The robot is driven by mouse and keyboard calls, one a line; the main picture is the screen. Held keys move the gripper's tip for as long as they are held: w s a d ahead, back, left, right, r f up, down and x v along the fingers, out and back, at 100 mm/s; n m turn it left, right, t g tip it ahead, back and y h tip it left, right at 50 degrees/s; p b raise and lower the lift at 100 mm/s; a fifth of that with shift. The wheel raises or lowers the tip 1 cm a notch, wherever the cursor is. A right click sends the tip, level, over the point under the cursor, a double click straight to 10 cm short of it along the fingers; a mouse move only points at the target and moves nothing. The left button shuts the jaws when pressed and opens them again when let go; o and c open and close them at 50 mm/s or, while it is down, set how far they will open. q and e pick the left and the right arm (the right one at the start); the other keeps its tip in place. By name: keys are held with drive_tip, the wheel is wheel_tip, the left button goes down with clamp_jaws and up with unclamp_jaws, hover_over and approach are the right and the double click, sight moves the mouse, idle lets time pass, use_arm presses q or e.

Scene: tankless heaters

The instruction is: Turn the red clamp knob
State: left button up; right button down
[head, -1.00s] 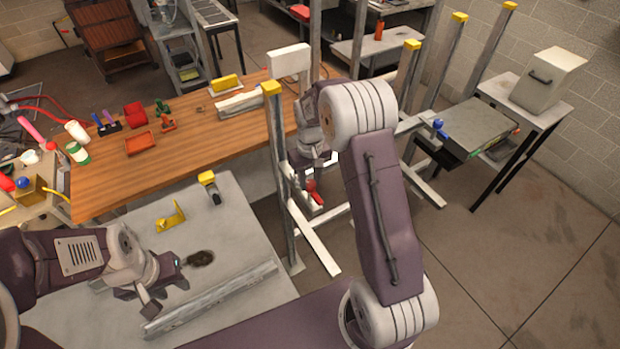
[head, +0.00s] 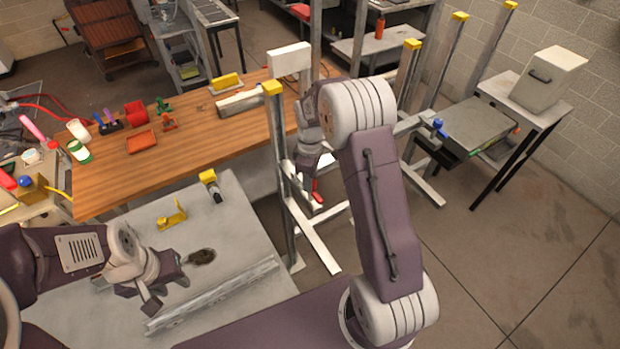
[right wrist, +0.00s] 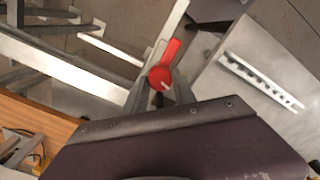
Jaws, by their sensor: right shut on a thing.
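The red clamp knob (head: 317,197) shows in the head view below my right gripper (head: 308,178), low on the metal rack. In the right wrist view the knob (right wrist: 160,78) has a round end and a flat red arm pointing up and slightly right. My right gripper (right wrist: 160,97) is shut on the knob, its grey fingers on either side of the round end. The wrist housing hides the fingers' bases. My left gripper (head: 168,287) is open and empty above the grey table, far from the knob.
A metal upright with a yellow cap (head: 272,88) stands just left of my right gripper. White rack bars (head: 320,245) run near the floor. The wooden bench (head: 205,150) lies to the left. The floor at right (head: 520,270) is clear.

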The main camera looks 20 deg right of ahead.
drive_tip(key=shift+w+r+n, duration=0.15)
drive_tip(key=shift+w+n, duration=0.05)
drive_tip(key=shift+n, duration=0.2)
drive_tip(key=c, duration=1.3)
unclamp_jaws()
drive_tip(key=shift+o, duration=1.4)
drive_tip(key=shift+s+d, duration=0.1)
drive_tip(key=shift+s, duration=0.1)
drive_tip(key=shift+w+r, duration=0.1)
drive_tip(key=shift+r, duration=0.05)
wheel_tip(320, 180, up, 9)
drive_tip(key=b, duration=0.2)
